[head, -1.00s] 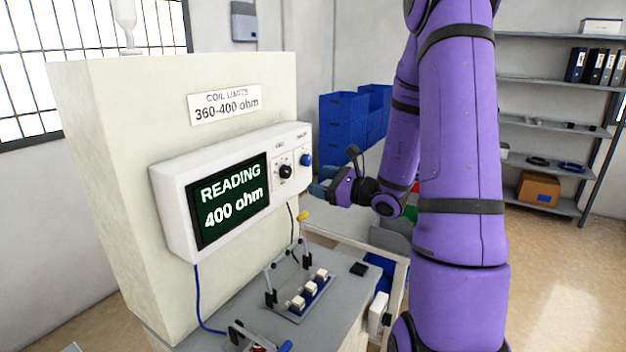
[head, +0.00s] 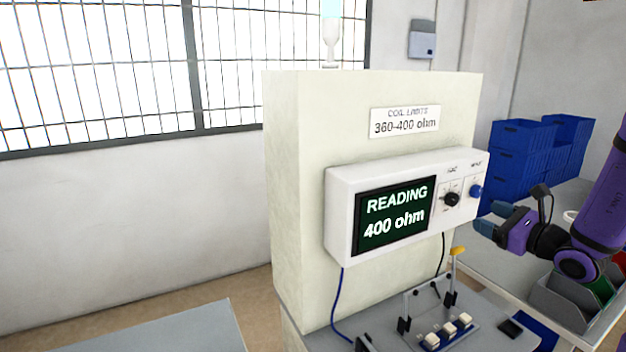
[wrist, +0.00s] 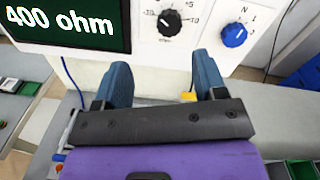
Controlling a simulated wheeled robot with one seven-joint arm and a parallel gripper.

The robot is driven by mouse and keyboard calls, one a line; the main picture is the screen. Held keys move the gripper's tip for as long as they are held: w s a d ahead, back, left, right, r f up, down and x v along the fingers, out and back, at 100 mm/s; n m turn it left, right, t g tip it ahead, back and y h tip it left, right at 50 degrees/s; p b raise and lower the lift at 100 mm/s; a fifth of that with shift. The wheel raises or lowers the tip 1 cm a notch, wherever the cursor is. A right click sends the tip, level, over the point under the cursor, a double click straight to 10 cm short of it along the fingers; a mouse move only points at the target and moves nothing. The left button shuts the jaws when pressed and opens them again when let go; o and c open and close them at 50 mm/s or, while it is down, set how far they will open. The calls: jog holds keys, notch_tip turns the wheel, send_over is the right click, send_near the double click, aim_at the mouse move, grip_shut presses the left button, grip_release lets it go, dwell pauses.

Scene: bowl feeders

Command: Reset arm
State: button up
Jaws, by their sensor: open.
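My gripper (head: 484,218) is at the right in the head view, pointing left just beside the right end of the white meter. In the wrist view its two blue fingers (wrist: 160,82) are apart with nothing between them. My purple arm reaches in from the right edge. The meter (head: 337,205) is mounted on a cream panel and its screen (head: 393,215) reads 400 ohm. The meter's black knob (wrist: 168,22) and blue knob (wrist: 234,35) show beyond the fingers in the wrist view.
A grey bench below the meter holds a test fixture (head: 452,330) with several white blocks and a yellow-tipped lever (head: 457,252). Grey and coloured bins (head: 560,298) stand below my arm. Blue crates (head: 520,160) are stacked behind. Floor at the left looks partly clear.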

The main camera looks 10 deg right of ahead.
jog(key=s+a+r+n+g+y, duration=0.1)
jog(key=s+a+r+n+g, duration=0.15)
jog(key=a+n+g, duration=0.35)
jog(key=s+a+r+n+g+y, duration=0.2)
jog(key=s+a+n, duration=0.2)
jog(key=a, duration=0.3)
jog(key=s+a+r+n+g+y, duration=0.1)
jog(key=s+a+r+n+g, duration=0.3)
jog(key=a, duration=0.3)
jog(key=s+d+r+n+h, duration=0.1)
jog(key=s+r+n+h, duration=0.1)
jog(key=s+n+h, duration=0.3)
jog(key=s+d+r+n+h, duration=0.1)
jog(key=s+r+n+h, duration=0.1)
jog(key=s+n+h, duration=0.3)
jog(key=s+n, duration=0.3)
jog(key=s, duration=0.1)
jog(key=shift+r+n+t+h, duration=0.3)
jog(key=shift+r+n+t, duration=0.05)
jog(key=shift+n+t, duration=0.05)
jog(key=shift+s+d, duration=0.1)
dwell(0.8)
